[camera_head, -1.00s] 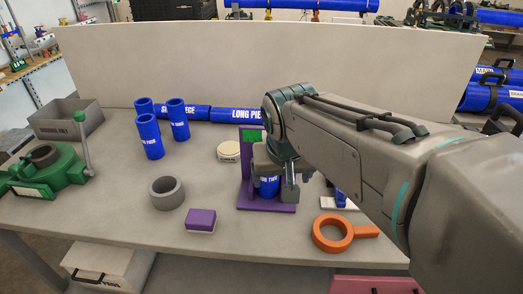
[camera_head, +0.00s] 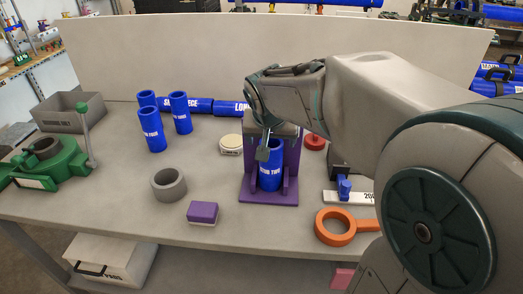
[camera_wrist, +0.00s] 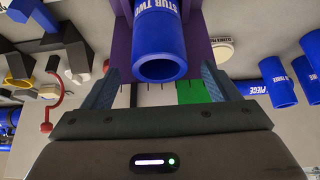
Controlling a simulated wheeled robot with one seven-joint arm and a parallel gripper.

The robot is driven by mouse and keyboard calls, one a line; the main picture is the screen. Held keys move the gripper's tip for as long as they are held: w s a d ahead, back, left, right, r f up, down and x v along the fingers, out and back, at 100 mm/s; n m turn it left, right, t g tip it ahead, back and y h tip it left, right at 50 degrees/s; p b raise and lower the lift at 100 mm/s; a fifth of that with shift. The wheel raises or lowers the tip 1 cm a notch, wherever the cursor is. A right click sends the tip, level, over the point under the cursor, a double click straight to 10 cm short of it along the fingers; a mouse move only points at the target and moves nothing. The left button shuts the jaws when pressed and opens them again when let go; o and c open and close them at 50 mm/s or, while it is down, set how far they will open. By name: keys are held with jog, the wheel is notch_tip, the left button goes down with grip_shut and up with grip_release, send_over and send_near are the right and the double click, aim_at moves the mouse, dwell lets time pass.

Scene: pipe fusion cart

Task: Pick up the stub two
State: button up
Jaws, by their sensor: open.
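Stub two (camera_head: 271,168) is a blue open-ended pipe piece standing upright in a purple stand (camera_head: 268,199) near the table's front. In the wrist view, stub two (camera_wrist: 160,42) shows its open end and part of its label. My gripper (camera_wrist: 160,72) is open, with one finger to each side of the stub's open end and gaps between. In the head view my gripper (camera_head: 267,150) is at the stub's top, one finger in front of its upper left edge. The other finger is hard to make out there.
Several blue stubs (camera_head: 152,130) stand at the left back. A grey ring (camera_head: 168,191), a purple-and-white block (camera_head: 203,212) and an orange ring tool (camera_head: 333,239) lie around the stand. A green clamp (camera_head: 62,178) sits far left. The table's front left is clear.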

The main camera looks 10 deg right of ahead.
aim_at(271, 143)
jog(key=x, duration=0.4)
jog(key=shift+w+f, duration=0.1)
jog(key=shift+f, duration=0.3)
jog(key=c, duration=1.3)
jog(key=shift+c, duration=1)
jog(key=shift+r, duration=0.15)
